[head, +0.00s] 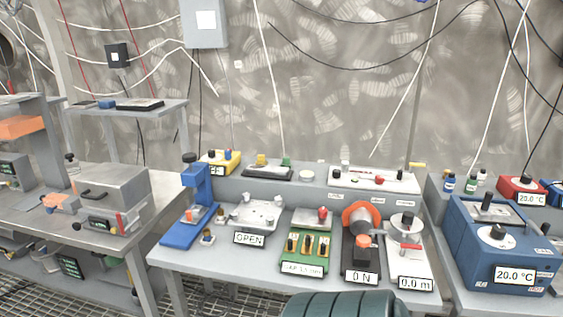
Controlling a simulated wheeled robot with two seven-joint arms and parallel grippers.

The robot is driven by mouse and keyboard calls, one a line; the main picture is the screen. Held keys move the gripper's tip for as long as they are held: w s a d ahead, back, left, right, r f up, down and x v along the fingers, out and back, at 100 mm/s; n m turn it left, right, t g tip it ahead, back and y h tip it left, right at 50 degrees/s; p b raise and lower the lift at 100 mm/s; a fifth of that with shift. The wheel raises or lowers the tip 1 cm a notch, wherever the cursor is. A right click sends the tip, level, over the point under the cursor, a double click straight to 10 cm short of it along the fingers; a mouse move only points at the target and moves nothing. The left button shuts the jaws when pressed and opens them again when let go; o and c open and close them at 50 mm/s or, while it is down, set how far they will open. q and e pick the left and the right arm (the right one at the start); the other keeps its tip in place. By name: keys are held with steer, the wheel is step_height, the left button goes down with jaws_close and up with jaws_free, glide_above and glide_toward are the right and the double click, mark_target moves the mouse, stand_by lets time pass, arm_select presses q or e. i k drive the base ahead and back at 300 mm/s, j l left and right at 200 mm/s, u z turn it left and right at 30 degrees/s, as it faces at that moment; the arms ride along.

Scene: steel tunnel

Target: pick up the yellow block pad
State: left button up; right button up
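Several yellow things show at the back of the middle bench, and I cannot tell for sure which is the block pad. A small yellow block (262,159) stands on a flat black tray (268,173), with a small green block (286,161) to its right. Left of the tray is a larger yellow box (211,167) with coloured knobs and a label. A small yellow piece (417,165) lies at the right end of the back shelf. Neither of my grippers is in view.
Instruments crowd the middle bench (205,285): a blue stand (199,182), a plate labelled OPEN (262,214), a green board (305,255) and gauges. A blue bath (495,250) stands at right. A dark green ribbed object (345,305) fills the bottom centre.

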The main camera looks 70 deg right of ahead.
mark_target(262, 161)
steer(key=z, duration=2.2)
steer(key=i+j+z, duration=0.2)
steer(key=i+z, duration=0.15)
steer(key=i+j+z, duration=0.7)
steer(key=k+l, duration=0.05)
steer(key=k, duration=0.05)
